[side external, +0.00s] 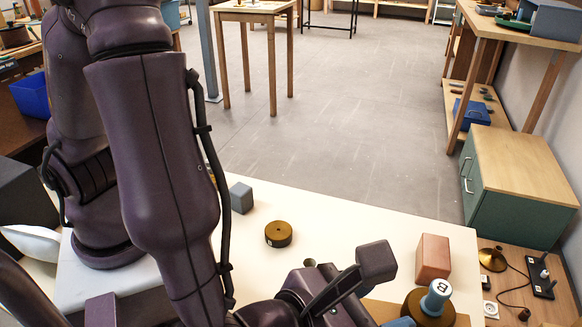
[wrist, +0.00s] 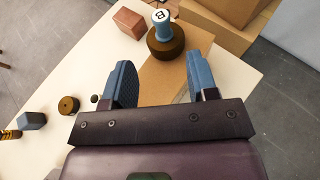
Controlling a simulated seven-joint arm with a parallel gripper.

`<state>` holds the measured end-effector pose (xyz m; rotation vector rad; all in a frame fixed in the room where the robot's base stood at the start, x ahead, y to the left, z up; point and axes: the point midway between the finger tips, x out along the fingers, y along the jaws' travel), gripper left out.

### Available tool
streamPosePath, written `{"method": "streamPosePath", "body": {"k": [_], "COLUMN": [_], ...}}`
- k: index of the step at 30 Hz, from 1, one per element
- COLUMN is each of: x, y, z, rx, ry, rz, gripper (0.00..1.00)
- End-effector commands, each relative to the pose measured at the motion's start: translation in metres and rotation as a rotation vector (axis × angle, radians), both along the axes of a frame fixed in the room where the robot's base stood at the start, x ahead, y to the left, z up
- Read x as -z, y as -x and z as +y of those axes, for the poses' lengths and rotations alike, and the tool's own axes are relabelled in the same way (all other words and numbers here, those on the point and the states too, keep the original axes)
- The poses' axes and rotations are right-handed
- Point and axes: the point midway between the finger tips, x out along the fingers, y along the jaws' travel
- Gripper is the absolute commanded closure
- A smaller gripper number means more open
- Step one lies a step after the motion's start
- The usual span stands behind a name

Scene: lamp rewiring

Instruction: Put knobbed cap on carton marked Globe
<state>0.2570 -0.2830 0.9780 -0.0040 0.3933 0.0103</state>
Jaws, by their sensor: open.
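The likely knobbed cap is a dark brown round piece with a blue knob lettered B; it stands upright at the lower right of the side view (side external: 418,305) and at the top middle of the wrist view (wrist: 165,48). My gripper (wrist: 160,68) is open and empty, its blue fingers apart, with the brown piece just beyond them in the picture. In the side view the gripper is partly cut off at the bottom. Cardboard cartons (wrist: 212,32) show at the upper right of the wrist view; I cannot read Globe on any.
A reddish-brown block (side external: 433,258) stands beside the brown piece. A brown disc (side external: 279,234) and a blue-grey block (side external: 241,198) sit farther left on the white table (side external: 350,220). A tan board (wrist: 150,90) lies below the fingers. A green cabinet (side external: 510,205) stands beyond the table.

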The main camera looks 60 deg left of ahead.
Motion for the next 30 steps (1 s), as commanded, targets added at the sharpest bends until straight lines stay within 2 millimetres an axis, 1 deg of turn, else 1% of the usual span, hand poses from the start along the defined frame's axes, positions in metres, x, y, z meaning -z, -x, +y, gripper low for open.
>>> {"method": "streamPosePath", "body": {"k": [2, 4, 5, 6, 8, 9, 11, 12, 14, 15, 17, 18, 20, 21, 24, 27, 30], "x": [-0.007, -0.020, -0.028, -0.038, -0.055, -0.065, -0.076, -0.082, -0.090, -0.094, -0.100, -0.104, -0.110, -0.115, -0.126, -0.134, -0.138], "y": [-0.008, -0.020, -0.026, -0.033, -0.038, -0.037, -0.029, -0.021, -0.006, 0.005, 0.021, 0.030, 0.041, 0.046, 0.055, 0.059, 0.061], "z": [0.012, 0.037, 0.053, 0.078, 0.121, 0.150, 0.191, 0.213, 0.241, 0.255, 0.270, 0.276, 0.282, 0.283, 0.285, 0.284, 0.283], "rx": [-0.061, -0.189, -0.267, -0.390, -0.607, -0.763, -0.995, -1.141, -1.351, -1.482, -1.659, -1.762, -1.884, -1.949, -2.047, -2.088, -2.103], "ry": [0.027, 0.084, 0.121, 0.187, 0.312, 0.411, 0.579, 0.702, 0.897, 1.038, 1.259, 1.412, 1.631, 1.770, 2.056, 2.242, 2.320], "rz": [0.001, 0.004, 0.008, 0.014, 0.021, 0.024, 0.027, 0.026, 0.020, 0.014, 0.003, -0.006, -0.016, -0.022, -0.026, -0.021, -0.015], "gripper": [0.47, 0.47, 0.47, 0.47, 0.47, 0.47, 0.47, 0.47, 0.47, 0.47, 0.47, 0.47, 0.47, 0.47, 0.47, 0.47, 0.47]}}
